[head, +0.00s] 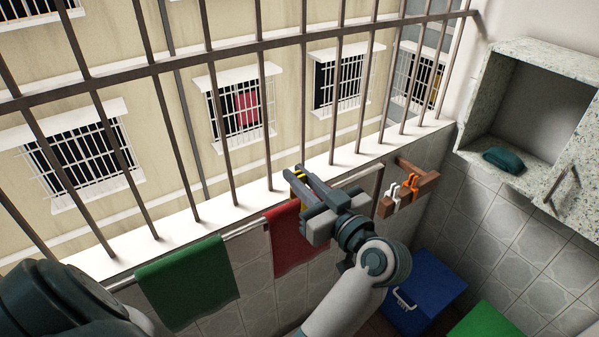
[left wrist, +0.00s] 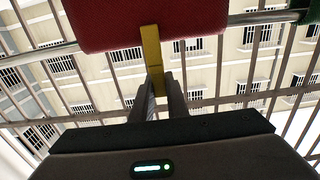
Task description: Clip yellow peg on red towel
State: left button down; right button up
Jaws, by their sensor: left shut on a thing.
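The red towel (head: 287,245) hangs over the rail below the window bars. My left gripper (head: 297,179) is shut on the yellow peg (head: 299,175) at the top of the towel, by the rail. In the left wrist view the fingers (left wrist: 157,95) hold the lower part of the yellow peg (left wrist: 151,48). Its far end overlaps the edge of the red towel (left wrist: 200,22). I cannot tell whether the peg grips the cloth or only lies in front of it. The fingers hide part of the peg. My right gripper is not in view.
A green towel (head: 188,281) hangs left on the rail. Window bars (head: 265,105) stand close behind. White (head: 393,194) and orange (head: 413,186) pegs sit on a wooden holder (head: 427,184) at right. A blue box (head: 440,283) stands below; an open cabinet (head: 570,75) is at right.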

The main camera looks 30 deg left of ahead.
pick_arm(q)
jog(key=shift+f, duration=0.55)
jog(key=c, duration=1.7)
grip_release()
jog(key=shift+o, duration=0.2)
